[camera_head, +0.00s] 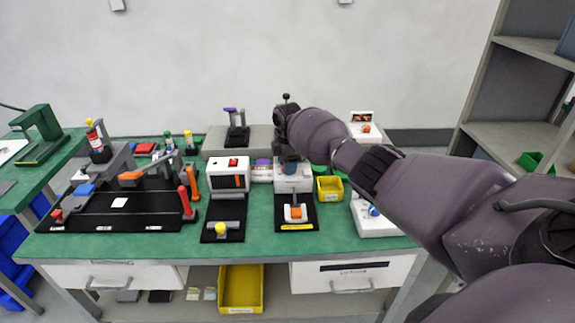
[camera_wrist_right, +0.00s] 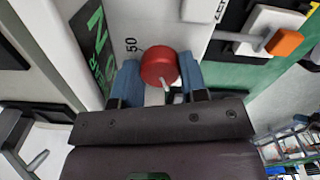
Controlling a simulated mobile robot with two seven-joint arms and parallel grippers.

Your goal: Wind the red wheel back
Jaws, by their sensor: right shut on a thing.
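The red wheel (camera_wrist_right: 157,67) shows in the right wrist view, with a small pale handle peg on its face, by a white panel (camera_wrist_right: 150,25) marked "50". My right gripper (camera_wrist_right: 158,80) has its blue fingers on either side of the wheel and is shut on it. In the head view my right gripper (camera_head: 291,167) is at a white box at the middle of the green bench, and I cannot make out the wheel there. My left gripper is not in view.
An orange-tipped lever (camera_wrist_right: 284,41) is right of the wheel in the wrist view. In the head view, a white box with a red button (camera_head: 232,162) stands left of the gripper. A yellow bin (camera_head: 329,188) stands right. A black fixture (camera_head: 120,215) fills the bench's left.

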